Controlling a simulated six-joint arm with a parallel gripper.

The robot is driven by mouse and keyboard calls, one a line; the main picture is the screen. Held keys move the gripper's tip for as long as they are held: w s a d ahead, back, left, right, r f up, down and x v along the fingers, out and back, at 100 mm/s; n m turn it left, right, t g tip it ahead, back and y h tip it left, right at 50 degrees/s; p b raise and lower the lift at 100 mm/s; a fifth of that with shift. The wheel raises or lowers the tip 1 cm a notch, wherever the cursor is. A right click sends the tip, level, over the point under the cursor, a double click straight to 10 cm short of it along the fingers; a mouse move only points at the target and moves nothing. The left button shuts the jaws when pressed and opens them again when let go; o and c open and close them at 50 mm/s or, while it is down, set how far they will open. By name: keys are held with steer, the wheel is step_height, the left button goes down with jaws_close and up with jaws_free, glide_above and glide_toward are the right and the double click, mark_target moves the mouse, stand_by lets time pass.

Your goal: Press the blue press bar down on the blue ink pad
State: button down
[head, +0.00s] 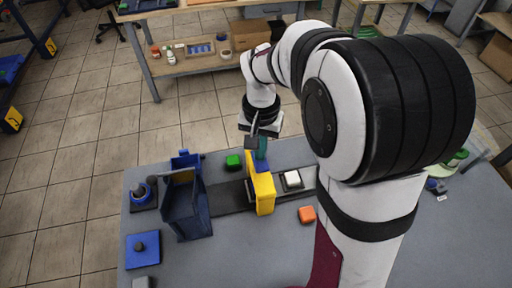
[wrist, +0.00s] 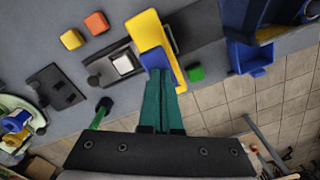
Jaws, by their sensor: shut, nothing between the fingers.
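A blue block (head: 262,163), which looks like the press bar, sits at the upright yellow frame (head: 263,192) on the dark track. It also shows in the wrist view (wrist: 155,60), beside the long yellow bar (wrist: 150,35). My gripper (head: 262,149) has teal fingers, shut and empty, pointing down at this block. In the wrist view the fingertips (wrist: 156,76) overlap the block's near edge; I cannot tell whether they touch. No ink pad is clearly visible under the block.
A dark blue bin (head: 186,210) stands left of the frame. A green cube (head: 233,161), a white block (head: 292,178) on a dark base and an orange cube (head: 307,214) are close around it. A yellow cube (wrist: 72,39) shows in the wrist view. The front middle table is clear.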

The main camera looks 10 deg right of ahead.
steer(key=shift+f, duration=1.05)
step_height(320, 180, up, 12)
steer(key=shift+f, duration=0.2)
stand_by(0.3)
steer(key=s+a+f+y, duration=0.1)
steer(key=s+f, duration=0.1)
steer(key=s, duration=0.9)
steer(key=s+a+f, duration=0.2)
steer(key=s, duration=0.9)
steer(key=shift+a+f+y, duration=0.25)
steer(key=shift+f+y, duration=0.15)
